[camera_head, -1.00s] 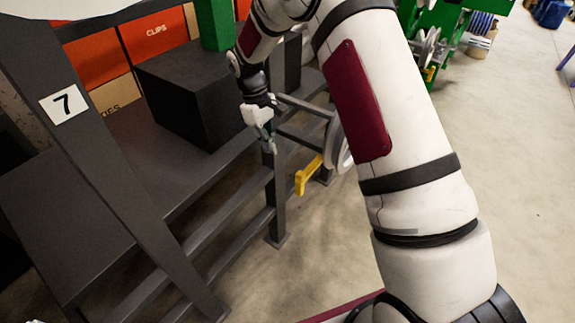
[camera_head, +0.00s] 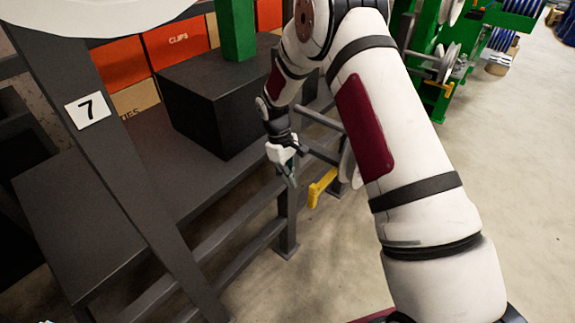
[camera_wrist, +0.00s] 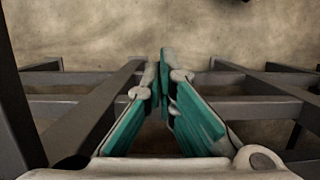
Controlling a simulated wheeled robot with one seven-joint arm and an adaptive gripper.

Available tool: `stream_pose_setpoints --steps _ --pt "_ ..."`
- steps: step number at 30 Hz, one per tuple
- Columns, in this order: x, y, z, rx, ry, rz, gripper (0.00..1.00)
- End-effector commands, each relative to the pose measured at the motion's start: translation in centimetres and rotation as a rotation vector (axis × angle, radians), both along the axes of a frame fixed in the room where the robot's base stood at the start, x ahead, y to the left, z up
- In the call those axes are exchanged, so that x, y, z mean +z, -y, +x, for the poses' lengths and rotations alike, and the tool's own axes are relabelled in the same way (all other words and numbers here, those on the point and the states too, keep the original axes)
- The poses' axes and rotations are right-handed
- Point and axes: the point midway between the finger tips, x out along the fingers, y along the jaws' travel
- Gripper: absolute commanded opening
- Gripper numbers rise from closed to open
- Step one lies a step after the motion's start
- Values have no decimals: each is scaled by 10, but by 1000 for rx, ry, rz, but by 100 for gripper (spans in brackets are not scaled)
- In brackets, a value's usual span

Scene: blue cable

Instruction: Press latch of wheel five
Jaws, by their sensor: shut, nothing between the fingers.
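A yellow latch (camera_head: 321,188) shows in the head view beside the end of a dark frame. A pale wheel (camera_head: 349,167) is just behind it, mostly hidden by my arm. No number five is readable on it. My gripper (camera_head: 292,182) is shut and empty, pointing down just left of the latch with a visible gap in the picture. In the wrist view my teal-padded fingers (camera_wrist: 164,60) are together at their tips, over dark rails and floor. The latch cannot be made out in that view.
A post with a "7" sign (camera_head: 88,109) stands at the left. A black block (camera_head: 215,110) sits on the dark shelf, with orange boxes (camera_head: 178,42) behind. Dark rails (camera_wrist: 262,108) cross below my gripper. A green machine (camera_head: 428,40) stands behind; open floor lies right.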

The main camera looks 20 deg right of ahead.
Motion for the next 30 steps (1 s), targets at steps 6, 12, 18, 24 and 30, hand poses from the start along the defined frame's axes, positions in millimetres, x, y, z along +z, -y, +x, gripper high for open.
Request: stream_pose_setpoints --steps 6,12,18,24,30 --pt "-17 14 -20 -1 -1 0 0" --pt "-17 24 -33 0 1 1 0" --pt "-18 26 -36 0 0 0 0" --pt "-18 26 -36 1 0 0 0" --pt "-16 34 -57 138 -2 -1 0"
